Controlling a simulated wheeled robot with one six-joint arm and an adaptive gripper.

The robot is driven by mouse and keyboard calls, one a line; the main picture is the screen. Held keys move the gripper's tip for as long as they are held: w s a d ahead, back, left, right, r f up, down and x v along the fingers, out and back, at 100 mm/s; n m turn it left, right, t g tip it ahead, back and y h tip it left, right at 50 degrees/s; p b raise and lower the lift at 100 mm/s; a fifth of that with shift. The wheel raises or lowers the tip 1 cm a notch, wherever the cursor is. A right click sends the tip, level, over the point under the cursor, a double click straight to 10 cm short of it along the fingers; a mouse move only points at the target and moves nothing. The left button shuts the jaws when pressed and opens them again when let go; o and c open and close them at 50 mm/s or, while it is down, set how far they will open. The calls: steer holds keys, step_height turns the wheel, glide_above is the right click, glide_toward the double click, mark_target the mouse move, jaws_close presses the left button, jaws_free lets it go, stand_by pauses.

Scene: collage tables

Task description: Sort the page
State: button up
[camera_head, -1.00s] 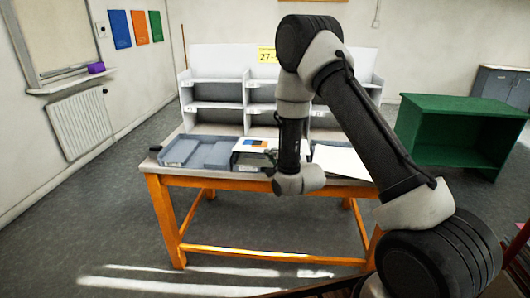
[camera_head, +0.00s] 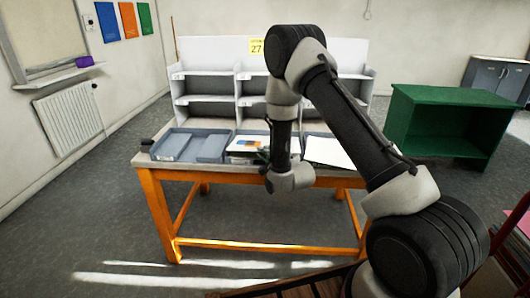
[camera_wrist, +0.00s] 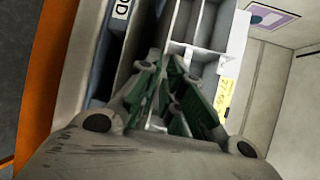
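A printed page or picture with blue, orange and yellow patches (camera_head: 250,143) lies in a tray in the middle of the table (camera_head: 210,174), partly hidden by my arm. Pale blank sheets (camera_head: 330,152) lie to its right. A grey pigeonhole shelf (camera_head: 205,87) stands along the table's back. My gripper is mostly hidden behind my arm in the head view, near the printed page. In the wrist view my gripper (camera_wrist: 168,85) shows green-padded fingers with a gap between them and no page visible there.
A yellow sign reading 27 (camera_head: 256,46) is on the shelf's top. A green cabinet (camera_head: 450,97) stands at the right. A radiator (camera_head: 70,116) and colored posters (camera_head: 127,20) are on the left wall. The floor left of the table is clear.

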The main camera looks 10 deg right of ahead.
steer(key=shift+o, duration=1.4)
steer(key=shift+s, duration=0.1)
